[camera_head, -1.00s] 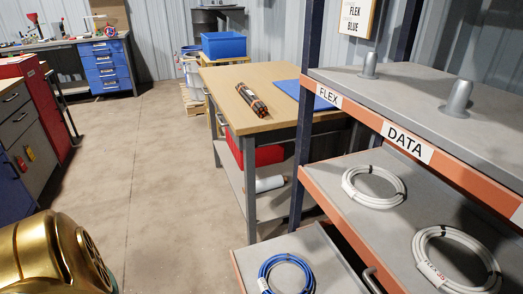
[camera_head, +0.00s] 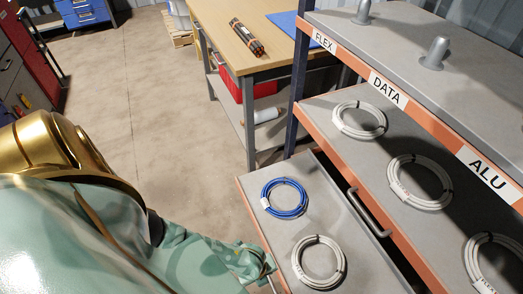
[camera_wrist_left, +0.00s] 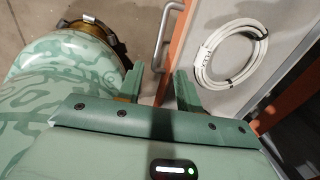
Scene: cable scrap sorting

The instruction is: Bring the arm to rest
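My left arm (camera_head: 90,220), gold and patterned green, reaches in from the left in the head view. Its gripper (camera_head: 264,272) is beside the near left edge of the lower pulled-out tray (camera_head: 240,190). In the left wrist view the two green fingers of this gripper (camera_wrist_left: 158,88) stand apart with nothing held between them. A white cable coil (camera_wrist_left: 230,52) lies on the tray to the right of the fingers, apart from them. My right gripper is not in view.
The lower tray holds a blue coil (camera_head: 284,199) and a white coil (camera_head: 318,262). A wooden table (camera_head: 215,30) bears a dark cable bundle (camera_head: 246,38). Bare floor (camera_head: 150,90) lies left of the tray.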

